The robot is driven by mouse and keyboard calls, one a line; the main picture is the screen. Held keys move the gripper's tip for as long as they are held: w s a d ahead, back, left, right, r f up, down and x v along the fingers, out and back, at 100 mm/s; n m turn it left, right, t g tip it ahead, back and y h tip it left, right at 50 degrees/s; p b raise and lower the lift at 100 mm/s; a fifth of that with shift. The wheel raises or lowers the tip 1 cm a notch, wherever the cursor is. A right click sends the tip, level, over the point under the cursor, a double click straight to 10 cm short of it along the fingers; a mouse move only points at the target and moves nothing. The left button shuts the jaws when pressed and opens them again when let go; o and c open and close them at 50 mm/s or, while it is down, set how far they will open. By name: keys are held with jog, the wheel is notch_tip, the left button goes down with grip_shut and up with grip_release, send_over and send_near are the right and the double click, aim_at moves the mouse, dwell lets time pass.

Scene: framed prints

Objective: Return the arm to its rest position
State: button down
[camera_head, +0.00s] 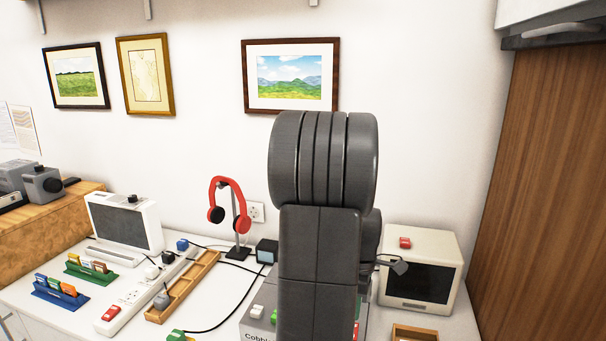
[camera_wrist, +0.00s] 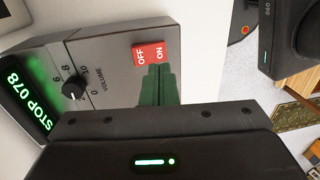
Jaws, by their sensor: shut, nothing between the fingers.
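My arm's dark links fill the middle of the head view, raised in front of the wall; my gripper is hidden there. In the wrist view my gripper (camera_wrist: 158,72) is shut and empty, with its narrow green fingers together. Their tips appear just beside a red OFF/ON switch (camera_wrist: 150,53) on a grey device (camera_wrist: 105,62). I cannot tell whether they touch it. The device has a black volume knob (camera_wrist: 74,87) and a lit green display (camera_wrist: 30,95) reading STOP 078.
Red headphones (camera_head: 238,200) hang on a stand left of my arm. A white box with a dark front (camera_head: 418,283) stands right. A wooden tray (camera_head: 183,288) and a white power strip (camera_head: 140,297) lie left. Framed prints (camera_head: 291,76) hang above. A wood panel (camera_head: 540,180) bounds the right.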

jog(key=shift+f+b, duration=0.3)
jog(key=shift+b, duration=0.1)
notch_tip(320, 180, up, 7)
jog(key=w+p, duration=0.1)
jog(key=shift+d+f, duration=0.1)
